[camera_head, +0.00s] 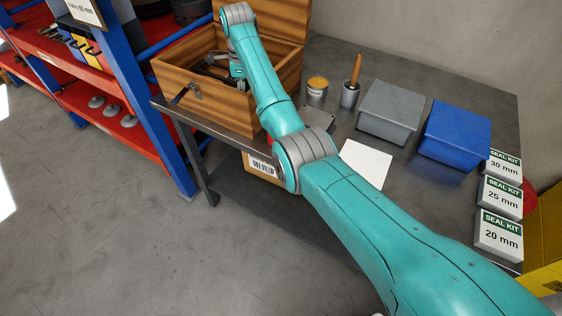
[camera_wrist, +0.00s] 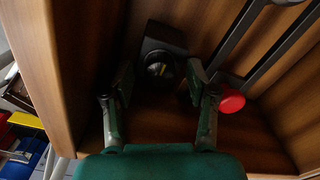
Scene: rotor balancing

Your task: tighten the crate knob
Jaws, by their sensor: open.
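The wooden crate (camera_head: 190,82) stands open on the far left end of the metal table, its lid raised at the back. My arm reaches over into it, and in the head view my gripper is mostly hidden. In the wrist view, a dark round knob (camera_wrist: 160,70) with a small yellow mark sits on a dark block inside the crate (camera_wrist: 42,60). My gripper (camera_wrist: 160,80) is open, with one finger to the left and one to the right of the knob. I cannot tell whether either finger touches it.
A red round part (camera_wrist: 231,101) and grey bars lie to the right in the crate. On the table are a tin (camera_head: 317,92), a cup with a wooden handle (camera_head: 350,95), a grey bin (camera_head: 390,112), a blue bin (camera_head: 455,135) and seal kit boxes (camera_head: 498,235). Shelving stands left.

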